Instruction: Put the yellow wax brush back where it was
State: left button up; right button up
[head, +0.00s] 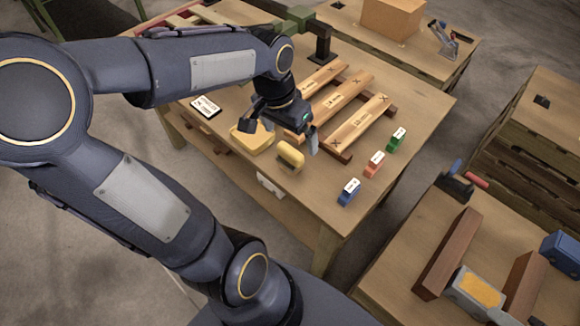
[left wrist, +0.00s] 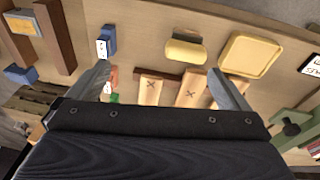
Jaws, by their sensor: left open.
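The yellow wax brush (head: 290,154) lies on the wooden table near its front edge, its yellow back up and a darker part below. A shallow yellow tray (head: 252,141) lies just left of it. My left gripper (head: 282,132) is open and empty above the table, over the brush and tray area, fingers apart. In the left wrist view the brush (left wrist: 185,50) lies beyond and between the fingertips (left wrist: 158,70), apart from them. The tray (left wrist: 250,56) is right of it. My right gripper is not in view.
Blue (head: 348,192), red (head: 375,164) and green (head: 397,139) labelled blocks stand to the right. A white card (head: 205,107) lies at left. Bare tabletop separates brush and blue block.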

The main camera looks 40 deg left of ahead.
pick_arm(q)
jog(key=s+d+r+n+t+h, duration=0.1)
jog(key=s+d+t+h, duration=0.1)
jog(key=s+d, duration=0.6)
jog(key=shift+s+d+r+n+t+h, duration=0.2)
jog(key=shift+s+n+t+h, duration=0.15)
jog(key=shift+s+t, duration=0.65)
